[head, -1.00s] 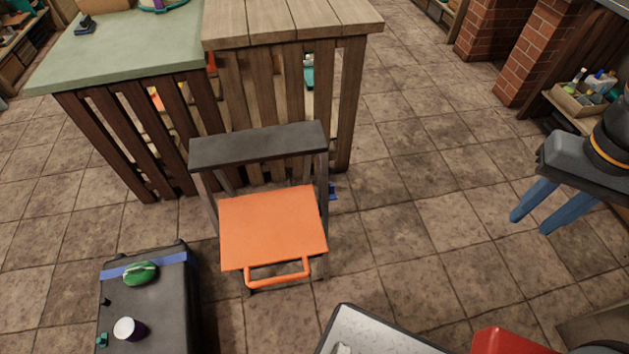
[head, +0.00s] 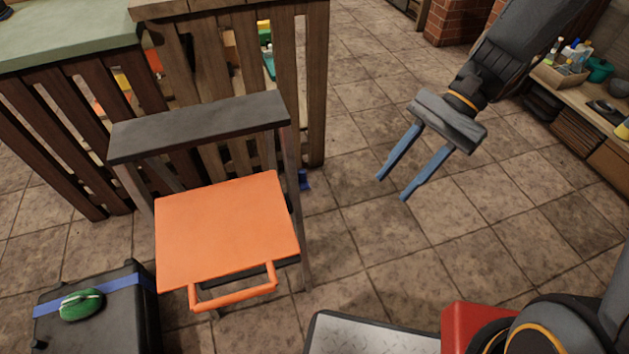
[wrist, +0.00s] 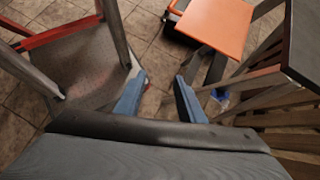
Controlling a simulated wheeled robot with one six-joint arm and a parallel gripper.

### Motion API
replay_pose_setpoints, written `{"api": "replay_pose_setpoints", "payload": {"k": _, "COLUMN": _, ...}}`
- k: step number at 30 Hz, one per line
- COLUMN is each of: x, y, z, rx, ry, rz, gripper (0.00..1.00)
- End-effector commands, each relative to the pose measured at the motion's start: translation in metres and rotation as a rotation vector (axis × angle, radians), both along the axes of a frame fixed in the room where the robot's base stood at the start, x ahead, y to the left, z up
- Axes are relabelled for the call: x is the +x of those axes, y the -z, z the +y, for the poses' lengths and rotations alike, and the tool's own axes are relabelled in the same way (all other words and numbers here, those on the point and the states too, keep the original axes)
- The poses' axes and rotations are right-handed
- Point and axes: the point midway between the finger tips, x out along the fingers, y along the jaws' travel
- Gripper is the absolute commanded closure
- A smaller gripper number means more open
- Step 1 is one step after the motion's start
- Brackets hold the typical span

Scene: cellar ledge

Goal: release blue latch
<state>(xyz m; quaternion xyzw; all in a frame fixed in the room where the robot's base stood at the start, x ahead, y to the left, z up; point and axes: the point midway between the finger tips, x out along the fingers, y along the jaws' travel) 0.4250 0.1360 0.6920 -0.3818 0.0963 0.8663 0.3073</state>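A small blue piece (head: 304,180), likely the blue latch, sits low beside the right upright of a dark stand (head: 200,126). It is partly hidden behind that upright, so I cannot tell its position. In the wrist view a blue piece (wrist: 220,96) shows right of my fingers, near the floor. An orange panel (head: 225,225) with a bar handle (head: 235,291) is on the stand's front. My gripper (head: 392,188) has two blue fingers, apart and empty, above the floor right of the stand. In the wrist view my gripper (wrist: 160,80) has a clear gap between its fingertips.
Slatted wooden counters (head: 245,85) stand behind the stand. A black case (head: 100,310) with a blue strap and green object (head: 81,304) is front left. A red object (head: 480,325) is front right, shelving (head: 570,120) far right. Floor under my gripper is clear.

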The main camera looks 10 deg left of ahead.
Motion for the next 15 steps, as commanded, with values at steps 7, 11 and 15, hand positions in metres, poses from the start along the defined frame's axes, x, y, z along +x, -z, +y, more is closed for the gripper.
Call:
{"api": "replay_pose_setpoints", "payload": {"k": 7, "x": 0.044, "y": 0.067, "z": 0.052, "rx": 0.134, "ry": 0.165, "rz": 0.261, "gripper": 0.64}}
{"api": "replay_pose_setpoints", "payload": {"k": 11, "x": 0.069, "y": 0.095, "z": 0.076, "rx": 0.210, "ry": 0.240, "rz": 0.393, "gripper": 0.64}}
{"api": "replay_pose_setpoints", "payload": {"k": 15, "x": 0.098, "y": 0.124, "z": 0.098, "rx": 0.293, "ry": 0.309, "rz": 0.529, "gripper": 0.64}}
